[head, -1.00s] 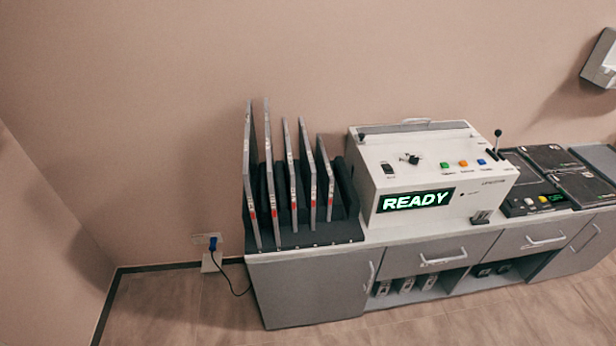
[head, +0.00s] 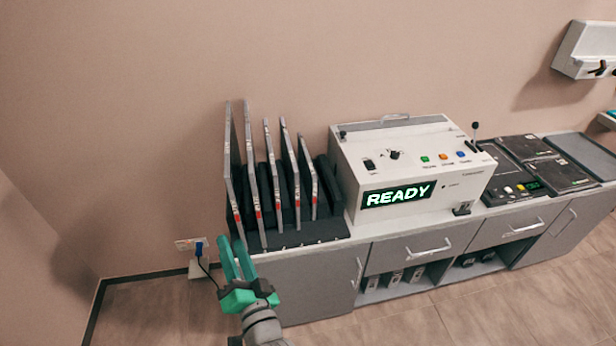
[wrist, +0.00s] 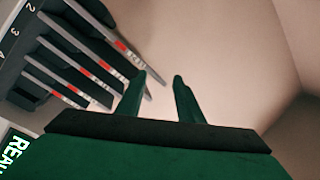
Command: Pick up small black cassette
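A black rack (head: 312,233) on the left end of the counter holds several thin grey-edged cassettes upright, with red marks on their front edges. The rightmost one (head: 308,178) is the shortest. Flat black cassettes (head: 527,148) also lie on the counter at the right; I cannot tell which is the small black one meant. My green gripper (head: 232,242) is in front of the rack's left end, fingers up, apart and empty. In the wrist view, its fingers (wrist: 160,78) have a gap between them, beside the racked cassettes (wrist: 95,62).
A white machine (head: 412,170) with a READY display stands right of the rack. A small black device with buttons (head: 515,190) sits further right. The grey cabinet (head: 310,280) has drawers and open shelves below. A wall outlet with a blue plug (head: 197,245) is at the left.

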